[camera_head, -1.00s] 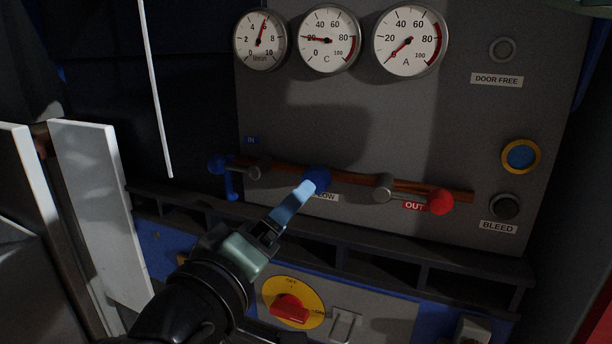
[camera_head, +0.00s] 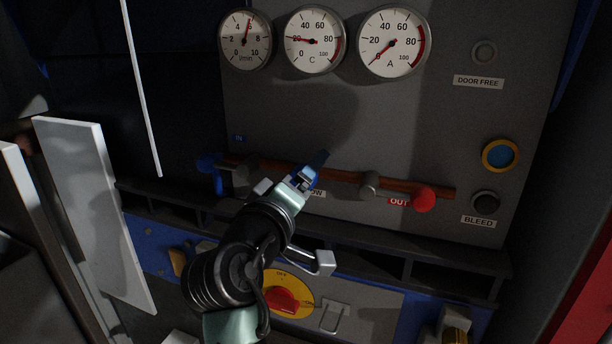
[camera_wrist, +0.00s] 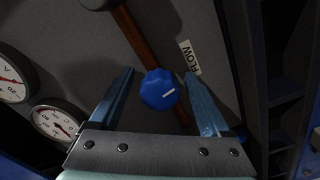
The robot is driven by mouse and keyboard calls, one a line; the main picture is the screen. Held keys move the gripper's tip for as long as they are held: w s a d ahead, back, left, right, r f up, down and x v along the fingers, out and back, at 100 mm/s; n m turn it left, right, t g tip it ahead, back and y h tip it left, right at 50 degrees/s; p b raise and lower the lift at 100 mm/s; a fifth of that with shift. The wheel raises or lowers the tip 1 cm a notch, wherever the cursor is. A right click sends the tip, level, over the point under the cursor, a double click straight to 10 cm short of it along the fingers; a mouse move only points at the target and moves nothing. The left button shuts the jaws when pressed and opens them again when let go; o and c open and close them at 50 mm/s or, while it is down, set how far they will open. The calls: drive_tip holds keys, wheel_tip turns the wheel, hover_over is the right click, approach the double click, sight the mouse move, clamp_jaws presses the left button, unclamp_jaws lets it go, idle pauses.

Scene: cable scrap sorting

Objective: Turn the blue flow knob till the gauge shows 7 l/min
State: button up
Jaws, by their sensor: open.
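The blue flow knob (camera_wrist: 158,92) shows in the wrist view with a short white mark on its face. My gripper (camera_wrist: 163,75) is open, one finger on each side of the knob, with a visible gap on both sides. In the head view my gripper (camera_head: 312,172) is at the pipe and largely hides the knob. The FLOW label (camera_wrist: 189,57) is beside the knob. The l/min gauge (camera_head: 245,40) is at the upper left of the panel, its red needle near 6.
The C gauge (camera_head: 315,40) and A gauge (camera_head: 393,41) stand beside it. A red OUT knob (camera_head: 424,199) sits right along the copper pipe (camera_head: 340,180), a blue IN valve (camera_head: 211,168) left. A dark ledge (camera_head: 420,255) and a red rotary switch (camera_head: 283,299) lie below.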

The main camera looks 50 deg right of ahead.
clamp_jaws()
drive_tip(key=shift+w+f+m+b, duration=0.1)
drive_tip(key=shift+f+m+b, duration=0.15)
drive_tip(key=shift+m+b, duration=1.65)
drive_tip(key=shift+b, duration=0.15)
drive_tip(key=shift+r+m, duration=0.2)
drive_tip(key=shift+m, duration=0.3)
unclamp_jaws()
drive_tip(key=b+v, duration=0.3)
drive_tip(key=v, duration=1)
